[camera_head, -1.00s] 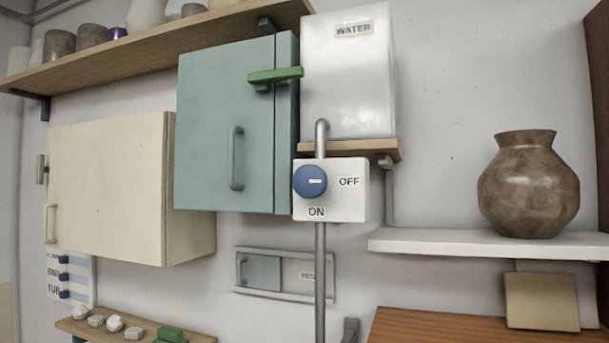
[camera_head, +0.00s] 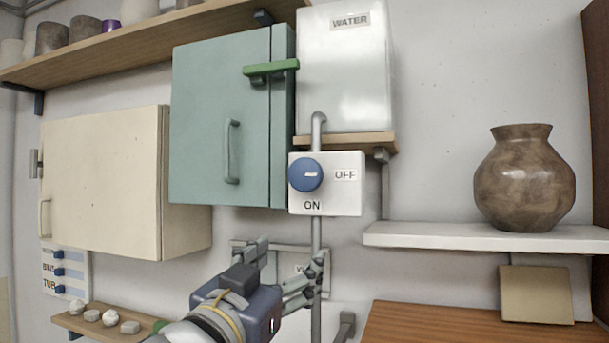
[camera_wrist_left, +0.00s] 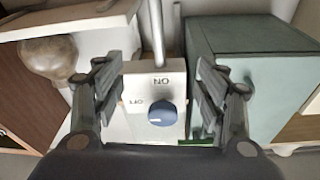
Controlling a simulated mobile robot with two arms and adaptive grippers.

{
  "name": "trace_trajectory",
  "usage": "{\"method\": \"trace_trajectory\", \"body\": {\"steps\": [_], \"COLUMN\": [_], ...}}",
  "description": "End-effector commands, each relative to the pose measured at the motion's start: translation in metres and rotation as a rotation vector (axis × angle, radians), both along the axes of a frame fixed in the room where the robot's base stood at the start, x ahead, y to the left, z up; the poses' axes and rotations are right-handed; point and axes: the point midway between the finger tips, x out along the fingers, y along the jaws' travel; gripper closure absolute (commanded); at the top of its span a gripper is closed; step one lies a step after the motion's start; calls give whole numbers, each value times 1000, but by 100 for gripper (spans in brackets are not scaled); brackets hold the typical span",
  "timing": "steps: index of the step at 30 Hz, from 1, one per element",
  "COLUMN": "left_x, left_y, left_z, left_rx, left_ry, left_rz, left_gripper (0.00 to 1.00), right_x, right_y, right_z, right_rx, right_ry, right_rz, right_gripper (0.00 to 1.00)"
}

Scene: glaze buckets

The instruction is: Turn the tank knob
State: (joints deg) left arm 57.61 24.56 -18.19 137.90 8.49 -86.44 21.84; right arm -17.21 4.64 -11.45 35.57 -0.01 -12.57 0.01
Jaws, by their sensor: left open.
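The tank knob (camera_head: 306,174) is a round blue dial with a white mark, on a white box with OFF to its right and ON below. The box (camera_head: 347,199) is on the grey pipe under the white WATER tank (camera_head: 348,85). The white mark lies level, on the OFF side. My left gripper (camera_head: 290,262) is open and empty, below the box and apart from the knob. In the left wrist view the knob (camera_wrist_left: 162,112) shows between the two spread fingers. My right gripper is not in view.
A teal cabinet (camera_head: 215,130) with a green latch (camera_head: 270,68) stands left of the knob. A grey pipe (camera_head: 317,235) runs below the box. A white shelf (camera_head: 480,236) with a brown vase (camera_head: 525,180) is at the right. The wall between is clear.

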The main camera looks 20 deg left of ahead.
Motion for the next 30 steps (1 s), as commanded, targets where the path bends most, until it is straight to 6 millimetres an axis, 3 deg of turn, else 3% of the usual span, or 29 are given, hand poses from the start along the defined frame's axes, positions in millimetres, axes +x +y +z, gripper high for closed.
{"method": "trace_trajectory", "body": {"steps": [1, 4, 6, 11, 14, 24, 30], "left_x": [-9, -24, -32, -38, -31, 27, 51], "left_y": [0, 0, 0, 0, -1, -7, -9], "left_z": [25, 58, 73, 89, 94, 120, 128], "left_rx": [0, -2, -4, -5, -5, -5, -6], "left_ry": [-53, -123, -157, -189, -188, -185, -188], "left_rz": [1, -2, -3, -4, -4, -3, -4], "left_gripper": [34, 34, 34, 34, 34, 34, 34], "right_x": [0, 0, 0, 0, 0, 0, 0], "right_y": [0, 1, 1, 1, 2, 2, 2], "right_z": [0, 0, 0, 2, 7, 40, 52], "right_rx": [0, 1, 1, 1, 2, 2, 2], "right_ry": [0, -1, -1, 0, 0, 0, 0], "right_rz": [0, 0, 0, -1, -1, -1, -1], "right_gripper": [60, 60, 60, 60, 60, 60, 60]}}
